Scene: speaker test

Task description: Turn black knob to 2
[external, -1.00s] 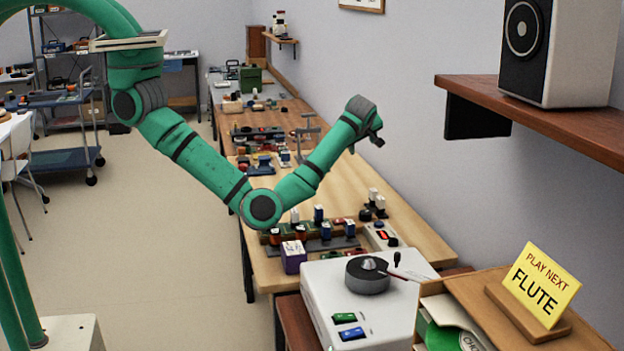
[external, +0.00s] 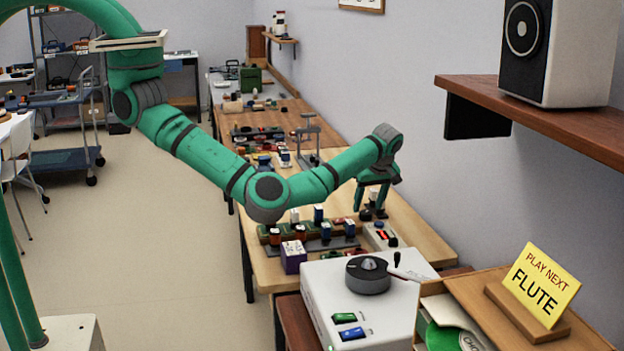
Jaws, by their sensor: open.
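My gripper (external: 370,207) points down with its two fingers apart, over the right side of the wooden table. Between and behind the fingers are small dark pieces, partly hidden. Just below, a small pale control box (external: 371,239) has a red-lit panel (external: 384,234) and a small black knob (external: 392,241) at its front. My gripper is apart from this knob, above and behind it. Nearer the camera, a white machine (external: 332,298) carries a large dark round dial (external: 368,279) with a grey top. No number 2 is readable, and I cannot tell which knob is the task's.
A row of small coloured blocks (external: 325,231) and a purple box (external: 293,258) stand left of the control box. A wooden shelf (external: 540,118) with a speaker (external: 553,50) juts from the right wall. A yellow sign (external: 541,285) stands at front right.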

